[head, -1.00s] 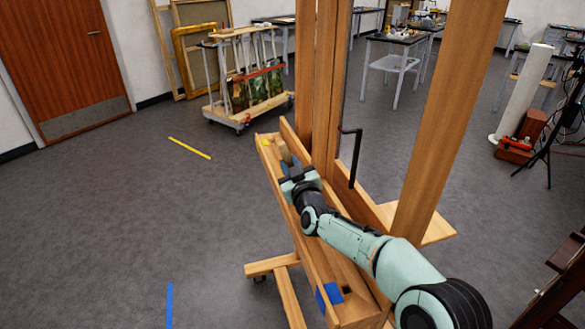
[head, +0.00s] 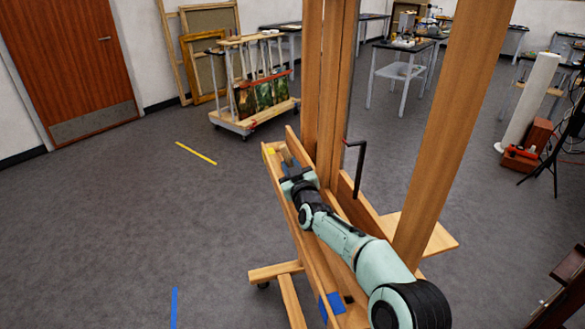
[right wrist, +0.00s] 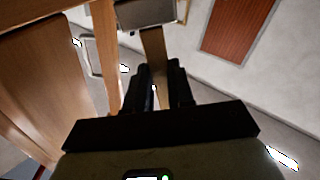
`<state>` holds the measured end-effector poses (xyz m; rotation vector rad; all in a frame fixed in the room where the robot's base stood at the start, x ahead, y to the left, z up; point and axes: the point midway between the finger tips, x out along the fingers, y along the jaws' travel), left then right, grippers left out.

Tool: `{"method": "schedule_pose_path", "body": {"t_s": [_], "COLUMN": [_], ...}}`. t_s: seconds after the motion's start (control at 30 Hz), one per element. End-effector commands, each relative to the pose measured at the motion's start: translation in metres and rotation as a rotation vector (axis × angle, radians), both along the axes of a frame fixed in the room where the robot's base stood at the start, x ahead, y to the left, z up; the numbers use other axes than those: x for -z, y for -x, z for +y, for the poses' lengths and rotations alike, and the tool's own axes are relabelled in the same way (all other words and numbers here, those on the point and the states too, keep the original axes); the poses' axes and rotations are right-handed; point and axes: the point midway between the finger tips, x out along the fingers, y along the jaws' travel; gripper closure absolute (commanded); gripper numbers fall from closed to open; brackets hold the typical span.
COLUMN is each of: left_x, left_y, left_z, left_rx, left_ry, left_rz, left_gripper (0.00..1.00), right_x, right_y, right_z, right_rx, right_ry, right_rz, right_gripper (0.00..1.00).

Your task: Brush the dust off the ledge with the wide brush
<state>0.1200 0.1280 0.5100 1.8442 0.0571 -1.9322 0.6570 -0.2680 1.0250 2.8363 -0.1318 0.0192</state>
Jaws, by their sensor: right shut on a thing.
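The ledge is the long wooden tray of an easel (head: 283,197), with yellow tape (head: 268,151) at its far end and blue tape (head: 333,303) at its near end. My right gripper (head: 291,172) is over the far part of the ledge, shut on the wide brush. The brush's tan wooden part (head: 285,154) shows just beyond the fingers. In the right wrist view the tan handle (right wrist: 153,60) runs between the dark fingers to a wide grey part (right wrist: 145,13). Whether the bristles touch the ledge is hidden. I cannot make out dust. My left gripper is not in view.
Easel posts (head: 325,95) rise beside the ledge, with a black crank handle (head: 357,165) sticking out. A slanted wooden beam (head: 450,130) stands to the right. A cart with paintings (head: 258,97) stands behind. The floor at the left is open.

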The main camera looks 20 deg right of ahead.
Motion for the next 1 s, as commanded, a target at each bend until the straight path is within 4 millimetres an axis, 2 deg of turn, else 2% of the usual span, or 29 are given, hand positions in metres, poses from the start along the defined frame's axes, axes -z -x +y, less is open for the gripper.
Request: {"method": "schedule_pose_path", "body": {"t_s": [0.4,0.57,0.87,1.0], "left_x": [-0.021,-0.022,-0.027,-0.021], "left_y": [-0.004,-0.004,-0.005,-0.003], "left_z": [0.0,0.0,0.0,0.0], "left_rx": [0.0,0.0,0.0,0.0], "left_ry": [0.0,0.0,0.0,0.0], "left_rz": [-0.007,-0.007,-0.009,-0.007], "left_gripper": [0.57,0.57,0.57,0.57], "right_x": [-0.001,-0.001,-0.001,0.0], "right_y": [-0.025,-0.026,-0.027,-0.023], "right_z": [-0.002,0.0,0.014,0.014], "right_rx": [0.0,-0.001,-0.001,0.0], "right_ry": [0.0,-0.001,-0.001,0.0], "right_rz": [0.002,0.001,0.0,0.0], "right_gripper": [1.0,1.0,1.0,1.0]}}
